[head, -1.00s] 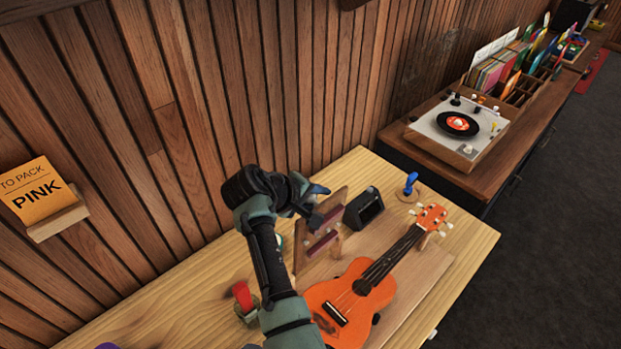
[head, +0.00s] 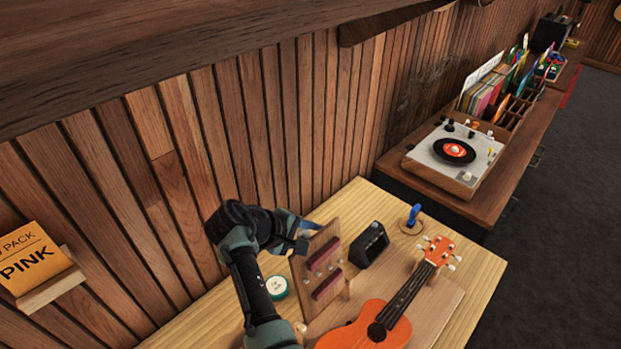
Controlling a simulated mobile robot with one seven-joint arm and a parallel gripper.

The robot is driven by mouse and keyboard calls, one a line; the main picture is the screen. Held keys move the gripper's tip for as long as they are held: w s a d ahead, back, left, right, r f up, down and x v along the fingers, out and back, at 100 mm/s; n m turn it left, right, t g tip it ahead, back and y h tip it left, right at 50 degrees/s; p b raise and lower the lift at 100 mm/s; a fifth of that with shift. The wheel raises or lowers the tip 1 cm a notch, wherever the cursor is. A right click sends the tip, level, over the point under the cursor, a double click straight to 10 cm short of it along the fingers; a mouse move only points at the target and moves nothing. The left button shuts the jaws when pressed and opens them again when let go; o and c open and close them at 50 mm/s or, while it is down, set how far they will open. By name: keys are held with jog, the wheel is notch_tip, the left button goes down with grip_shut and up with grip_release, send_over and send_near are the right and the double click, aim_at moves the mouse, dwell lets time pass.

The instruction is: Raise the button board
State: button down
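The button board, a small wooden panel (head: 310,300) with two dark red bars on its face, stands upright on the light wooden bench, behind the orange ukulele (head: 378,329). My gripper (head: 304,236) is at the panel's upper left edge in the head view. A bluish fingertip shows just above that edge. The fingers are small and partly covered, so I cannot tell whether they are open or shut, or touch the panel.
A black box (head: 369,244) stands right of the panel, with a blue-handled tool (head: 413,215) beyond it. A green-rimmed round tin (head: 277,287) sits left of the panel. A turntable (head: 455,155) is on the far counter. The slatted wall is close behind my arm.

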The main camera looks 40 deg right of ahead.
jog(key=c, duration=0.5)
grip_release()
jog(key=shift+d, duration=0.1)
jog(key=shift+a+r, duration=0.4)
jog(key=shift+a, duration=0.1)
jog(key=b+v, duration=0.2)
jog(key=v, duration=0.9)
jog(key=shift+a+r+b, duration=0.2)
jog(key=shift+r+b, duration=0.1)
